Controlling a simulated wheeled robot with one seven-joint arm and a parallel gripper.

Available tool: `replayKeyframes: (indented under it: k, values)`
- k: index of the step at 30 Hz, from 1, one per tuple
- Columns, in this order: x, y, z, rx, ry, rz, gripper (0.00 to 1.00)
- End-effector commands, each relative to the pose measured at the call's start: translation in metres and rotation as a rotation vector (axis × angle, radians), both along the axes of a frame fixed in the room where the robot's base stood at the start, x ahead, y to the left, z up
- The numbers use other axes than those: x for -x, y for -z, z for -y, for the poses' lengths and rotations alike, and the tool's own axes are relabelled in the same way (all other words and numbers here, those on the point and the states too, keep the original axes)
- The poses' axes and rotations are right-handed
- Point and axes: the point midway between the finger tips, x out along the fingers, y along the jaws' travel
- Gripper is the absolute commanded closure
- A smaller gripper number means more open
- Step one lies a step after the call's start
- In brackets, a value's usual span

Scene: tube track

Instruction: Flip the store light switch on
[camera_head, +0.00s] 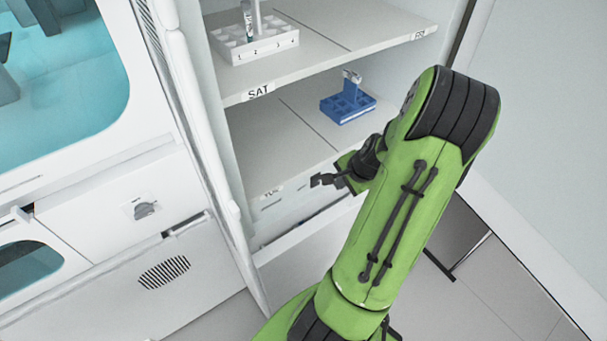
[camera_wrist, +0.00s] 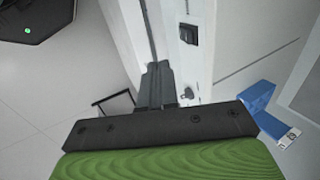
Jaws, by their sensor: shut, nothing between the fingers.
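A small dark rocker switch (camera_wrist: 188,34) sits on a white upright panel in the wrist view, near the top and right of centre. Whether it is on or off I cannot tell. My gripper (camera_wrist: 157,72) is shut and empty, with its fingers below and to the left of the switch in that picture; contact with the panel is unclear. In the head view my gripper (camera_head: 322,181) is at the front of the open shelf unit, near its lower labelled edge. I cannot make out the switch in the head view.
A white numbered rack (camera_head: 254,42) stands on the upper shelf (camera_head: 335,45). A blue rack (camera_head: 348,105) with a tube stands on the shelf below. A white cabinet (camera_head: 110,270) with a teal window is at the left. Floor shows at the right.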

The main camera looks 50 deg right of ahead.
Motion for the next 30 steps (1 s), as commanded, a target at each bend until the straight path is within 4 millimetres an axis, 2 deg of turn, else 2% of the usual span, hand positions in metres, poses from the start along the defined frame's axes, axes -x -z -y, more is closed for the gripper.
replayKeyframes:
  k: [8, 22, 25, 30]
  values:
    - [-0.003, 0.007, 0.000, 0.000, -0.004, -0.001, 1.00]
    - [-0.045, 0.095, 0.008, -0.003, -0.007, -0.001, 1.00]
    - [-0.064, 0.087, 0.014, 0.005, -0.008, 0.002, 1.00]
    - [-0.080, 0.083, 0.017, 0.002, -0.005, -0.002, 1.00]
